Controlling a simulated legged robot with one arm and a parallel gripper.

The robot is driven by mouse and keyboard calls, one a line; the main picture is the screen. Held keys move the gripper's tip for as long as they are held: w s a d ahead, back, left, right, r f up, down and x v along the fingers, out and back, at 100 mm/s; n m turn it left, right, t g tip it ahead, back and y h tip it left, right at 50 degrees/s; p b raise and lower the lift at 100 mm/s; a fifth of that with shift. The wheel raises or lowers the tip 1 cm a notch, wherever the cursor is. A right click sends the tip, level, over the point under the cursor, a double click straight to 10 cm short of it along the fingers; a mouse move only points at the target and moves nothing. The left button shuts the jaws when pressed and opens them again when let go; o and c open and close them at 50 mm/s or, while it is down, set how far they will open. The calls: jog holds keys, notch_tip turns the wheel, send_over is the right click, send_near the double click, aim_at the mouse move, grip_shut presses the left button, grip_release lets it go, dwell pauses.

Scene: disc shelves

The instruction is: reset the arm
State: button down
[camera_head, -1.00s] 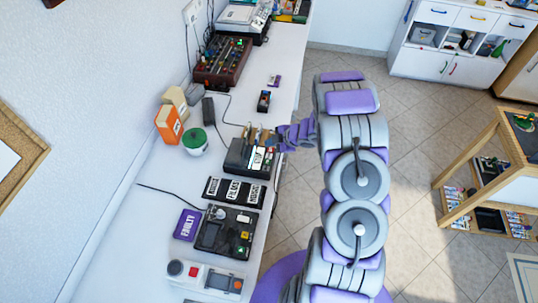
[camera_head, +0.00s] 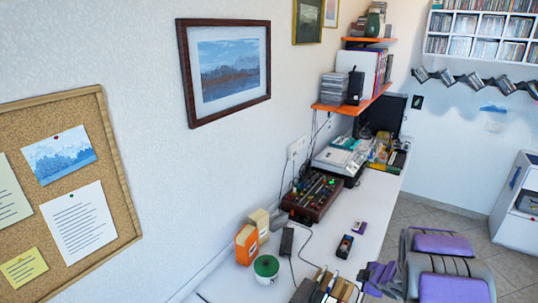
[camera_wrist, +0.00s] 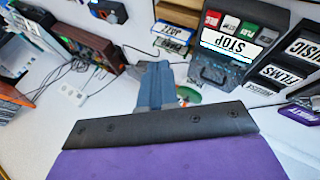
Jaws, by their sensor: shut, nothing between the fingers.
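My arm (camera_head: 440,265), grey and purple, enters at the lower right of the head view and is partly cut off by the bottom edge. Its purple wrist end (camera_head: 378,277) is beside the black disc holder (camera_head: 315,292) on the white bench. In the wrist view my gripper (camera_wrist: 158,68) points away from the camera, its fingers together and empty.
In the head view, orange shelves (camera_head: 340,107) stick out above the bench's far end. A brown mixer (camera_head: 313,197), an orange box (camera_head: 246,244) and a green-lidded pot (camera_head: 266,268) stand along the wall. A cork board (camera_head: 120,185) hangs left.

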jog(key=s+d+r+m+g+h, duration=0.1)
jog(key=s+r+m+h, duration=0.25)
jog(key=s+r, duration=0.35)
jog(key=s+d+r+m+g+h, duration=0.1)
jog(key=s+r+m+g+h, duration=0.3)
jog(key=r, duration=0.6)
jog(key=s+a+r+m+g+y, duration=0.1)
jog(key=s+a+m+y, duration=0.1)
jog(key=s+a, duration=0.4)
jog(key=s+a+r+m+g+y, duration=0.2)
jog(key=s+a, duration=0.5)
jog(key=s, duration=0.9)
jog(key=s+a+r+m+g+y, duration=0.1)
jog(key=s+a+r+m+y, duration=0.1)
jog(key=s+a, duration=0.5)
jog(key=s, duration=0.4)
jog(key=shift+s+g, duration=0.3)
jog(key=shift+s, duration=0.1)
